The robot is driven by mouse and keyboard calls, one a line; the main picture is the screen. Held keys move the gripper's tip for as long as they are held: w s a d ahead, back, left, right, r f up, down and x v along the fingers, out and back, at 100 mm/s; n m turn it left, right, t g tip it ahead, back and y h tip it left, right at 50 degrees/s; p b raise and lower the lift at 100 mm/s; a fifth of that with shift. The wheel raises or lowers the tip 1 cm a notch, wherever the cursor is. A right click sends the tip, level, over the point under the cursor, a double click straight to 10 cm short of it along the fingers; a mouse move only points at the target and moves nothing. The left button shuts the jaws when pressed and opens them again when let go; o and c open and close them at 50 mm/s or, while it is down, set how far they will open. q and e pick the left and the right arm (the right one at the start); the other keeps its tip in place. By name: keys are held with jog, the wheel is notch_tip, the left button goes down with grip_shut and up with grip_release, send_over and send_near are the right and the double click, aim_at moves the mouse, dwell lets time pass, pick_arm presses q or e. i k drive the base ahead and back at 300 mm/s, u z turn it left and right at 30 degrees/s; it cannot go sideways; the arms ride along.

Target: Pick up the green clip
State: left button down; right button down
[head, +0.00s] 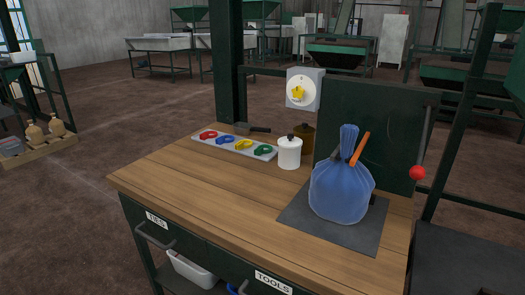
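The green clip (263,149) lies at the right end of a pale tray (230,151) on the wooden bench. A yellow clip (243,145), a blue clip (226,139) and a red clip (209,135) lie in the same tray, in a row to its left. Neither of my grippers shows in the head view.
A white lidded jar (289,153) stands just right of the tray, with a brown pot (305,136) behind it. A dark-handled tool (253,129) lies behind the tray. A tied blue bag (341,190) with an orange clip (360,148) stands on a grey mat (295,216). The bench's front left (180,187) is clear.

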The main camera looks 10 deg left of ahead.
aim_at(258, 151)
jog(key=u, duration=2.1)
jog(key=i, duration=1.55)
jog(key=z, duration=3.15)
